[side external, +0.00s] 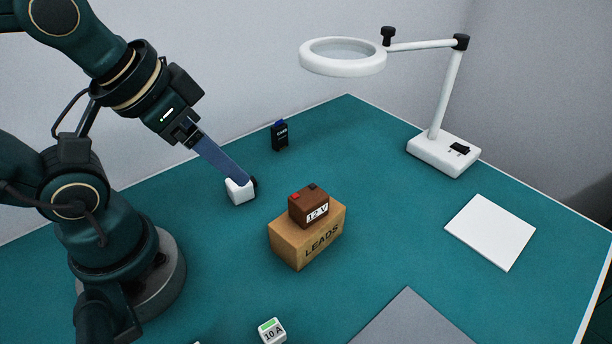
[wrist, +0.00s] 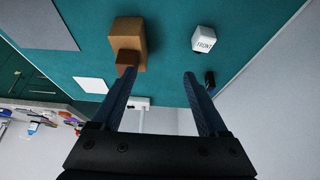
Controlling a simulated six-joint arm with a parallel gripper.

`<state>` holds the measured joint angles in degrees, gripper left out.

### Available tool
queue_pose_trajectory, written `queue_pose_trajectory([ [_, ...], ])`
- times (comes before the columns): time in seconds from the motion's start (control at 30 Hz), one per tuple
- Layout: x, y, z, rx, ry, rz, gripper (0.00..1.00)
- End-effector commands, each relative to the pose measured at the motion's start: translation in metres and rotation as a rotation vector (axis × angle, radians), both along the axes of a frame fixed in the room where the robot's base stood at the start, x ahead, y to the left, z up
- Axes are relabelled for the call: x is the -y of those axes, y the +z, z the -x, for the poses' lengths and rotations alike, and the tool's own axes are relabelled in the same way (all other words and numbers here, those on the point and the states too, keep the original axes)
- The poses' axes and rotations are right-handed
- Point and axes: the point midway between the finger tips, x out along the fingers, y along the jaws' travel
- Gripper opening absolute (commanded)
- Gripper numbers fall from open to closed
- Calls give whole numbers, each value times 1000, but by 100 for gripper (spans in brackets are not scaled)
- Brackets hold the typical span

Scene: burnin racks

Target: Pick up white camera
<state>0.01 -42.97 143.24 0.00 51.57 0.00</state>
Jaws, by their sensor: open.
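The white camera (side external: 239,192) is a small white block with a black lens on its right side, standing on the teal mat. In the wrist view the camera (wrist: 203,38) shows the word FRONT and lies beyond and to the right of the right fingertip, not between the fingers. My gripper (side external: 243,178) is tilted down; in the side view its blue fingers overlap the camera's top, and I cannot tell whether they touch it. In the wrist view my gripper (wrist: 158,74) is open, with nothing held between the fingers.
A LEADS carton (side external: 291,243) with a brown 12 V battery (side external: 308,209) on top stands near the camera. A small black item with a blue top (side external: 280,136) stands behind. A magnifier lamp (side external: 440,153), white pad (side external: 490,232) and 10 A block (side external: 272,331) stand farther off.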

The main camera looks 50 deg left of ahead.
Motion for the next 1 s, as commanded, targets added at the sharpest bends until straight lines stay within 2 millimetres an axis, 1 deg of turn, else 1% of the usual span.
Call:
queue_pose_trajectory([
  [0.13,0,0,0,0,0,0,77],
  [0.17,0,0,0,0,0,0,84],
  [0.2,0,0,0,0,0,0,100],
  [0.47,0,-1,1,-6,-7,-6,100],
  [0.57,-9,-2,5,-24,-28,-64,100],
  [0.63,-20,-7,7,-75,-61,-137,100],
  [0.77,-35,-19,12,-214,-179,-280,100],
  [1.0,-56,-42,12,-491,-485,-582,100],
])
